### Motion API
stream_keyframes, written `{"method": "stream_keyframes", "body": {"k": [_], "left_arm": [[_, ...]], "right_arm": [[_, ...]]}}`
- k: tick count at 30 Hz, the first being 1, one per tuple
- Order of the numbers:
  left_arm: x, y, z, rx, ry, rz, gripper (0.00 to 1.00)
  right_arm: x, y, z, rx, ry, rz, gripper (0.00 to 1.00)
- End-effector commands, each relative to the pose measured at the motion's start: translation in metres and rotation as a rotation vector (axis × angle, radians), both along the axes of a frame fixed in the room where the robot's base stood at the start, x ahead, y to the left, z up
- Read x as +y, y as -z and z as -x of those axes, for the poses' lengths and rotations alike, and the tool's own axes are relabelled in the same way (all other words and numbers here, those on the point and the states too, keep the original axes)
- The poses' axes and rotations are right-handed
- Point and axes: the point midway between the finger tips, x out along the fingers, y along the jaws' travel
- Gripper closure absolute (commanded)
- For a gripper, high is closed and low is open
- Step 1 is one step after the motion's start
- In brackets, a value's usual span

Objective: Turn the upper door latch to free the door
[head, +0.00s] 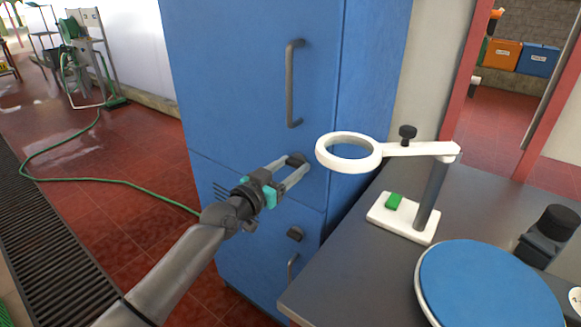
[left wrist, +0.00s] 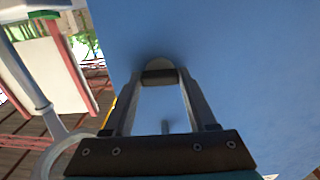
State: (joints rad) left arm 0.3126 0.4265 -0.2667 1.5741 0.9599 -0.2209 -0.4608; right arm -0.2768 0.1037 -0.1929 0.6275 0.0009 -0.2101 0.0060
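The blue cabinet (head: 240,90) has an upper door with a grey vertical handle (head: 293,85). The dark upper door latch (head: 296,159) sits near the bottom right of that door. My left gripper (head: 297,165) has a finger on either side of the latch. In the left wrist view the latch (left wrist: 160,76) fills the space between the fingertips (left wrist: 160,80), and both fingers appear to touch its ends. The upper door looks flush with the cabinet front. My right gripper is not in view.
A lower latch (head: 295,234) and lower handle (head: 292,267) are below. A grey bench (head: 355,275) at right carries a white ring magnifier stand (head: 405,220), whose ring (head: 321,152) is close right of my gripper, and a blue round plate (head: 488,285). Open floor lies left.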

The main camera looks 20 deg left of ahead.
Motion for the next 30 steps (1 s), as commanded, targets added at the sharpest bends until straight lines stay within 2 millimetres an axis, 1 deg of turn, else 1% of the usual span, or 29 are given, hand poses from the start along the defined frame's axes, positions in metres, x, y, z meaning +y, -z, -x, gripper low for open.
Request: {"method": "stream_keyframes", "body": {"k": [1,12,14,23,30], "left_arm": [[0.0004,0.0001,0.0001,0.0,-0.001,0.0,0.51],[0.0007,0.0001,0.0001,0.0,-0.001,-0.001,0.92],[0.0007,0.0001,0.0001,0.0,-0.001,-0.001,0.98],[0.0007,-0.0001,-0.0001,0.013,-0.001,0.037,0.98],[0.0004,-0.0007,-0.0001,0.059,-0.001,0.166,0.98]], "right_arm": [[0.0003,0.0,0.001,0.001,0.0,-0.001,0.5],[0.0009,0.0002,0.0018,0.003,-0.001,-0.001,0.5],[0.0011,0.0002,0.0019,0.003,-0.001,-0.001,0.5],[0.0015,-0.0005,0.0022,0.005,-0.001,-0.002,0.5],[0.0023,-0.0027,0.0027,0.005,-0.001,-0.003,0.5]]}}
